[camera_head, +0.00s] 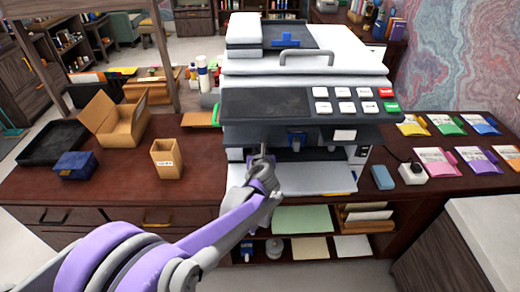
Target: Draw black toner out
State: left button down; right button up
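The printer (305,63) stands on the leather-brown desk with its front bay open below the control panel (265,103). My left arm comes in from the lower left. Its gripper (264,153) is at the front of the bay, left of the blue tab and apart from it in the picture. The fingers are small and seen from behind, so I cannot tell if they are open. My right gripper is out of view.
An open cardboard box (118,122), a dark tray (50,143), a blue box (75,165) and a tan bin (166,159) stand on the left. Coloured packets (443,161), a blue block (382,177) and a white adapter (412,174) lie on the right.

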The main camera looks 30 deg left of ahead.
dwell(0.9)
pick_arm(q)
jog(key=c, duration=1.4)
grip_release()
grip_shut()
jog(key=shift+s+d, duration=0.1)
jog(key=shift+s+d, duration=0.7)
jog(key=shift+s, duration=0.45)
jog(key=shift+s+d, duration=0.7)
jog(key=shift+s, duration=0.4)
jog(key=shift+s+d, duration=0.7)
jog(key=shift+s, duration=0.45)
jog(key=s+d+p, duration=0.1)
jog(key=s+d, duration=0.5)
jog(key=s, duration=0.3)
jog(key=s+d+p, duration=0.2)
jog(key=s+d, duration=0.3)
jog(key=s, duration=0.5)
jog(key=shift+s+d, duration=0.2)
jog(key=shift+d, duration=0.2)
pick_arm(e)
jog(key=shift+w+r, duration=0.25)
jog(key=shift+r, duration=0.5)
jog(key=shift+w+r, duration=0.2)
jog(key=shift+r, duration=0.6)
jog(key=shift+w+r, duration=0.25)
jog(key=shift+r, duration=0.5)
